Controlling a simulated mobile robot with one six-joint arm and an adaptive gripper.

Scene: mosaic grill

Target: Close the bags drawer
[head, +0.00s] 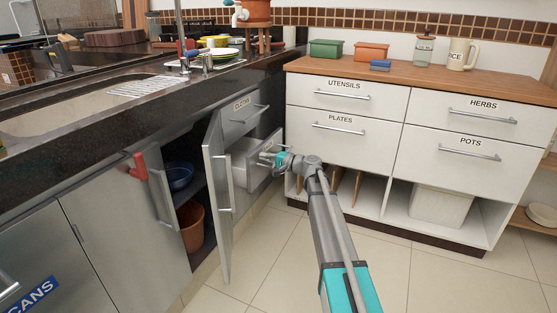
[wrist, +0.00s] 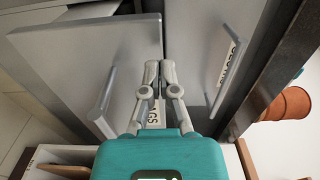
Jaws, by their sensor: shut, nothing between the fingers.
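The bags drawer (head: 259,173) is partly open below the closed cloths drawer (head: 240,122), and its pale inside shows in the head view. In the wrist view its grey front (wrist: 70,60) has a bar handle (wrist: 101,100) and a label partly hidden behind my fingers, with "AGS" readable. My gripper (head: 268,158) is in front of the drawer front in the head view. In the wrist view my gripper (wrist: 160,72) is shut and empty, its fingertips over the label edge of the drawer front. I cannot tell whether they touch it.
An open cabinet door (head: 217,205) stands out left of the drawer. The cupboard behind it holds a blue bowl (head: 179,177) and a brown pot (head: 191,222). A white cabinet (head: 345,137) with drawers stands to the right. The tiled floor (head: 265,250) in front is clear.

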